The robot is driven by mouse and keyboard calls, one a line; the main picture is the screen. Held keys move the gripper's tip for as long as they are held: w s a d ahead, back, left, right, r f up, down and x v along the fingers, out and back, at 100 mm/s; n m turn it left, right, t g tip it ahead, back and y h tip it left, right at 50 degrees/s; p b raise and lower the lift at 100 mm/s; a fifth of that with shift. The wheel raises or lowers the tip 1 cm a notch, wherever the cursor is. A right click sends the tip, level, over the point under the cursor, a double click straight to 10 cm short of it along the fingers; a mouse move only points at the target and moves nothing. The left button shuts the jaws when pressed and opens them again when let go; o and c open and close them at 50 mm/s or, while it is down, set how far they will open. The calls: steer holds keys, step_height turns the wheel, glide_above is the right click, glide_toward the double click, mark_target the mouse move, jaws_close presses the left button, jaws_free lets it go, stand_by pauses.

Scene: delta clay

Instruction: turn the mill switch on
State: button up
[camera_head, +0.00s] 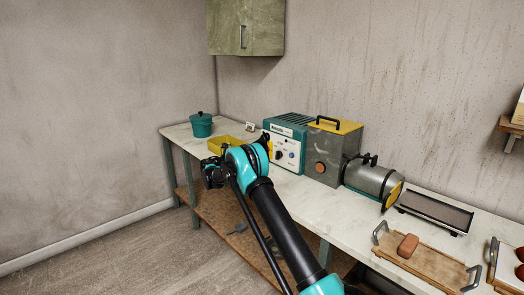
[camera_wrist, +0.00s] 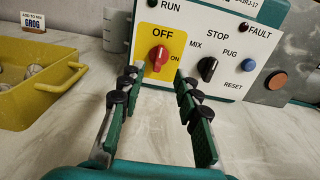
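The control box (camera_head: 289,126) is teal with a white front panel (camera_wrist: 222,57) and stands on the worktop. In the wrist view, a red rotary switch (camera_wrist: 158,56) sits on a yellow plate (camera_wrist: 147,38) marked OFF above and ON at lower right. Its knob looks roughly upright, toward OFF. My gripper (camera_wrist: 157,75) is open and empty. Its fingers point at the panel, one to each side of the red switch and slightly below it. I cannot tell whether they touch it. In the head view my arm hides the fingers and part of the panel.
A black MIX/STOP/PUG knob (camera_wrist: 208,68) is close beside the right finger; a blue button (camera_wrist: 251,76) is farther right. A yellow tray (camera_wrist: 36,84) stands left. A grey machine (camera_head: 327,157) stands right of the box. The worktop (camera_wrist: 150,115) below the fingers is clear.

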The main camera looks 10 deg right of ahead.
steer(key=x, duration=0.9)
steer(key=shift+w+d, duration=0.2)
steer(key=shift+d, duration=0.1)
jaws_close()
